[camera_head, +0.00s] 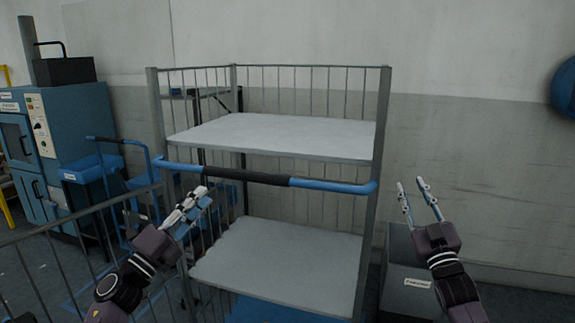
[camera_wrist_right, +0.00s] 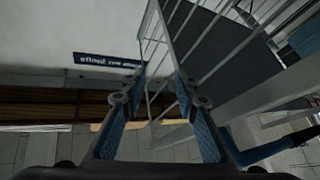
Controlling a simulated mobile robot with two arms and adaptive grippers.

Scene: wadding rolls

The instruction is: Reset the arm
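My left gripper (camera_head: 205,195) is in front of the cart's left side in the head view, below the blue handle bar. Its fingers point up and to the right, look slightly apart, and hold nothing. My right gripper (camera_head: 410,184) is to the right of the cart, its fingers pointing up and apart with nothing between them. In the right wrist view, the fingers of the right gripper (camera_wrist_right: 161,84) are also spread and empty. Both arms are raised and bent in from the bottom of the head view.
A grey wire-sided cart (camera_head: 275,135) with two bare shelves and a blue and black handle bar (camera_head: 250,177) stands in front. A grey bin (camera_head: 408,290) is below my right gripper. Blue machines (camera_head: 75,125) and a railing (camera_head: 70,255) are at the left; a wall is behind.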

